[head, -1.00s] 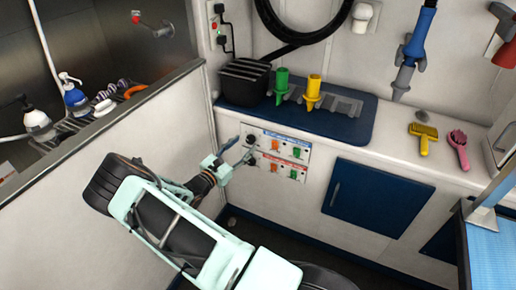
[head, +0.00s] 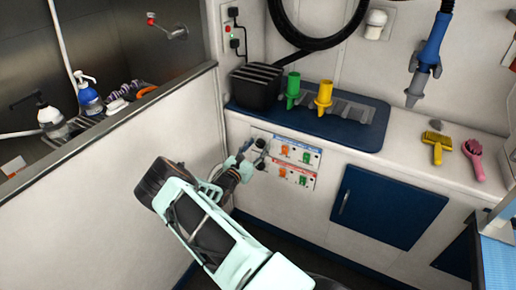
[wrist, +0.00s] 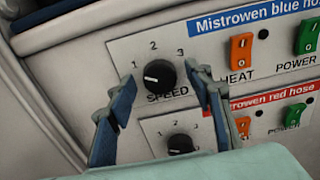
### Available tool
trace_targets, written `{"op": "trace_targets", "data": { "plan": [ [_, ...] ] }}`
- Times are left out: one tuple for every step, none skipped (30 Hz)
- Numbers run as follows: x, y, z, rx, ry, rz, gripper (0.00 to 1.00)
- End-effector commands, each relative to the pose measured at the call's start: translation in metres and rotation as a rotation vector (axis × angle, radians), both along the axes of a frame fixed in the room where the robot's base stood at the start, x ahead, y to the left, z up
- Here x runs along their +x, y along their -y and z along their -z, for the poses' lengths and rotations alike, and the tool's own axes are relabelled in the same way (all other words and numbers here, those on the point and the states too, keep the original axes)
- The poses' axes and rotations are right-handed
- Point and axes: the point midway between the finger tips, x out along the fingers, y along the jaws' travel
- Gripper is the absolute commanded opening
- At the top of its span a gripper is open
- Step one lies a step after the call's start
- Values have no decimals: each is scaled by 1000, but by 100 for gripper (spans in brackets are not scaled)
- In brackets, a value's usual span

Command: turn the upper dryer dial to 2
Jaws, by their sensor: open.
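The upper dryer dial (wrist: 160,76) is a round black knob marked SPEED on the blue-hose panel (wrist: 208,58). Its white mark points left, roughly toward the 1. The numbers 1, 2 and 3 are printed around its upper side. My gripper (wrist: 163,98) is open, with one blue-padded finger left of the dial and the other right of it; I see gaps on both sides and no clear contact. In the head view my gripper (head: 250,157) is at the panel's left end, partly covering the dials.
The lower dial (wrist: 180,145) sits just below, on the red-hose panel. Orange HEAT (wrist: 241,53) and green POWER (wrist: 307,36) switches are to the right. The counter with its blue mat (head: 350,136) is above the panels. A low partition wall (head: 110,165) stands at left.

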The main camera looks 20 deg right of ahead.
Motion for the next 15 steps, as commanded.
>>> {"op": "trace_targets", "data": {
  "plan": [
    [1, 2, 0, 0, 0, 0, 47],
    [2, 2, 0, 0, 0, 0, 47],
    [2, 3, 0, 0, 0, 0, 47],
    [2, 3, 0, 0, 0, 0, 47],
    [2, 3, 0, 0, 0, 0, 47],
    [2, 3, 0, 0, 0, 0, 47],
    [2, 3, 0, 0, 0, 0, 47],
    [2, 3, 0, 0, 0, 0, 47],
    [2, 3, 0, 0, 0, 0, 47],
    [2, 3, 0, 0, 0, 0, 44],
    [2, 3, 0, 0, 0, 0, 41],
    [2, 2, 0, 0, 0, 0, 36],
    [2, 2, 0, 0, 0, 0, 33],
    [2, 2, 0, 0, 0, 0, 30],
    [2, 2, 0, 0, 0, 0, 25]
  ]
}}
